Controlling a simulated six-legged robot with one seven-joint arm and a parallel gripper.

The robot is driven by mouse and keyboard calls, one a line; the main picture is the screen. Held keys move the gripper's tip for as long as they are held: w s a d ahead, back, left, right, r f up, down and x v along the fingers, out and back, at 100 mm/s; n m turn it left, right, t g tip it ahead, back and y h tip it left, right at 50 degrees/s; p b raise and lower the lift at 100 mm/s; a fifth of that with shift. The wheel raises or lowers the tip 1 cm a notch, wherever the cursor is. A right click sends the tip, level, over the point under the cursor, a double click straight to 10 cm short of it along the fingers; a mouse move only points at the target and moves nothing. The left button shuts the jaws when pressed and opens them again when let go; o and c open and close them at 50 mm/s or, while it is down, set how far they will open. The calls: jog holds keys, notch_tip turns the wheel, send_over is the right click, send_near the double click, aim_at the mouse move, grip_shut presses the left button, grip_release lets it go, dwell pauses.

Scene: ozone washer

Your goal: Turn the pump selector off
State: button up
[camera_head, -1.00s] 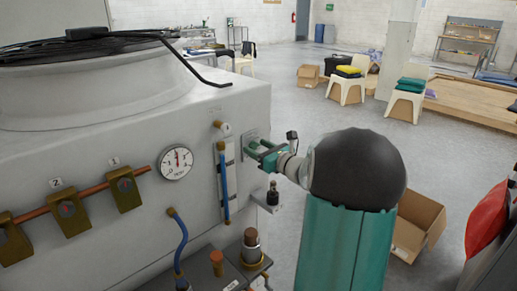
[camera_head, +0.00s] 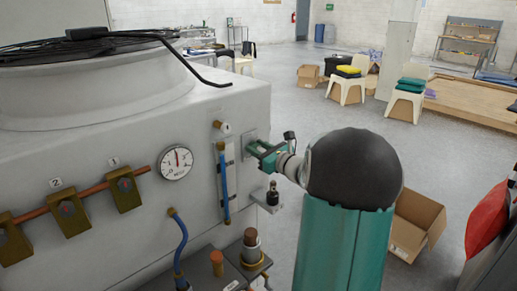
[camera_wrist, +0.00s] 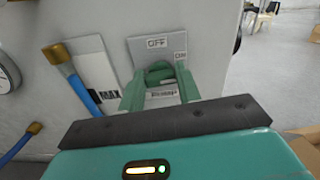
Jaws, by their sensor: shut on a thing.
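The pump selector is a green knob (camera_wrist: 160,73) on a grey plate (camera_wrist: 140,50) on the washer's side. The plate carries an OFF label (camera_wrist: 156,42) above the knob and an ON label (camera_wrist: 180,56) to its right. In the wrist view my gripper (camera_wrist: 160,82) has its two green fingers on either side of the knob, shut on it. The fingers partly hide the knob, and I cannot tell exactly where it points. In the head view my gripper (camera_head: 262,152) is at the plate (camera_head: 250,138), with the knob hidden behind the fingers.
A blue tube (camera_head: 224,175) with brass fittings runs just left of the plate. A black-topped fitting (camera_head: 272,193) on a bracket sits below my gripper. A round gauge (camera_head: 176,163) is further left. An open cardboard box (camera_head: 418,225) stands on the floor at right.

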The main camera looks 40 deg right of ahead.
jog(key=n, duration=0.4)
jog(key=shift+a, duration=0.1)
jog(key=shift+f+n, duration=0.15)
jog(key=shift+n, duration=6.35)
jog(key=o, duration=1)
jog(key=shift+c, duration=0.2)
